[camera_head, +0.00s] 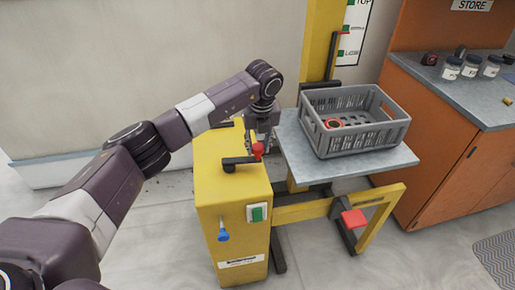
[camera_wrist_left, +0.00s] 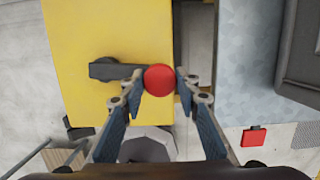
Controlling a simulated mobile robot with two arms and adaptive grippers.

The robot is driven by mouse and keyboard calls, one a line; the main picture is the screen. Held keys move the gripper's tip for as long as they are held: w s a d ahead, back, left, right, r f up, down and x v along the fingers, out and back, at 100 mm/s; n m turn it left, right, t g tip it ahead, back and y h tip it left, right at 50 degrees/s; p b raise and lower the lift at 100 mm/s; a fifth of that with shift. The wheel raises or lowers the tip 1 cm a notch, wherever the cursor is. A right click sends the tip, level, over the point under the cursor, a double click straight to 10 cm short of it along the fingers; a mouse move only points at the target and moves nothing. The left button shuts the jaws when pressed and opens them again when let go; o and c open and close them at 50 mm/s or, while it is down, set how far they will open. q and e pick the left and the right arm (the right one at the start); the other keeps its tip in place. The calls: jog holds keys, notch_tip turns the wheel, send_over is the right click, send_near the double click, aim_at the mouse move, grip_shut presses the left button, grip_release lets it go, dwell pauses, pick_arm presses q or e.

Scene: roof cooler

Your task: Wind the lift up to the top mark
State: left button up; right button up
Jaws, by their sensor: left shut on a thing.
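The lift has a yellow winch box (camera_head: 232,200) with a black crank (camera_head: 238,161) on its top. The crank ends in a red knob (camera_head: 258,150). My left gripper (camera_wrist_left: 159,80) is shut on the red knob (camera_wrist_left: 159,80), with one finger on each side. The grey lift platform (camera_head: 300,155) carries a grey crate (camera_head: 365,140). Behind it, a white scale (camera_head: 353,40) with green marks stands beside the yellow mast (camera_head: 317,40); TOP is at its upper end. A red pointer (camera_head: 343,33) lies near the middle mark, below TOP. My right gripper is not in view.
The box front has a green switch (camera_head: 257,213) and a blue-handled lever (camera_head: 223,232). A red pedal (camera_head: 354,219) sits low under the platform. An orange cabinet (camera_head: 440,150) with jars on its worktop stands close at right. Floor in front is clear.

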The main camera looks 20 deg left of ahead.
pick_arm(q)
jog(key=shift+w+d+r, duration=0.15)
jog(key=shift+w+r, duration=0.15)
jog(key=shift+w+a+b, duration=0.35)
jog(key=shift+w+b, duration=0.1)
jog(key=shift+w, duration=0.15)
jog(key=shift+w+a, duration=0.15)
jog(key=shift+w, duration=0.05)
